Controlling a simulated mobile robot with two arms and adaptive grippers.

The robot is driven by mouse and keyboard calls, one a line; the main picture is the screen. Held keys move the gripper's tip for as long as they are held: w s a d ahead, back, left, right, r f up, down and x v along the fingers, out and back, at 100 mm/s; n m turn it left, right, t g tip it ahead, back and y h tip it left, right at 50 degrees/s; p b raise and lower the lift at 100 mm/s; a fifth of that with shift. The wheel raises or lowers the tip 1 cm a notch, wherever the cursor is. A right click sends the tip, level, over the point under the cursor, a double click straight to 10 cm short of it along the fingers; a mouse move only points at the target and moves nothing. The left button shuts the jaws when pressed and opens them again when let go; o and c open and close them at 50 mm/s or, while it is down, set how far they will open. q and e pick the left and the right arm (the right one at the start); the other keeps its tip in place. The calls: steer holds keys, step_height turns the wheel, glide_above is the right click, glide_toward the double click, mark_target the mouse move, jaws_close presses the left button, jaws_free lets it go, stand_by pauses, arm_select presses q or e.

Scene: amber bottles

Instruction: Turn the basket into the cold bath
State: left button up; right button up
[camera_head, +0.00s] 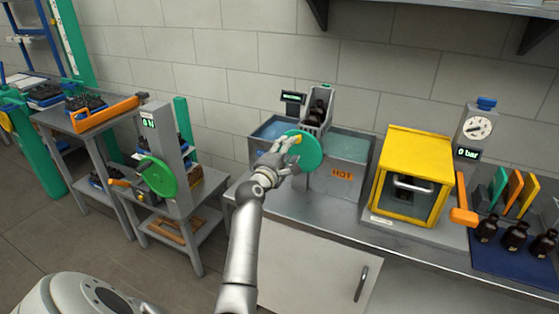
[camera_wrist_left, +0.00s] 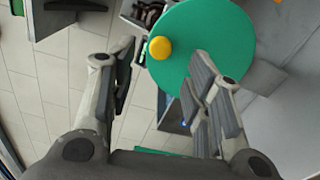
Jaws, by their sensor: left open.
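A grey basket (camera_head: 317,107) with a dark bottle in it is raised at the back, between two water baths. The left one, the cold bath (camera_head: 255,148), has bluer water. The right one is the hot bath (camera_head: 345,175), labelled HOT. In front of them stands a green handwheel (camera_head: 308,153) with a yellow knob; the wheel (camera_wrist_left: 215,45) and knob (camera_wrist_left: 160,47) also show in the left wrist view. My left gripper (camera_head: 288,147) is open at the wheel's left side. In the wrist view the knob lies between its spread fingers (camera_wrist_left: 163,62), apparently untouched.
A yellow cabinet (camera_head: 415,148) stands right of the baths, with a pressure gauge (camera_head: 479,127) and several amber bottles (camera_head: 515,236) beyond. A stand with another green wheel (camera_head: 157,177) is at the left. The counter's front strip is clear.

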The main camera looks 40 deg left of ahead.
arm_select(q)
steer(key=v, duration=0.6)
steer(key=shift+a, duration=0.15)
stand_by(0.3)
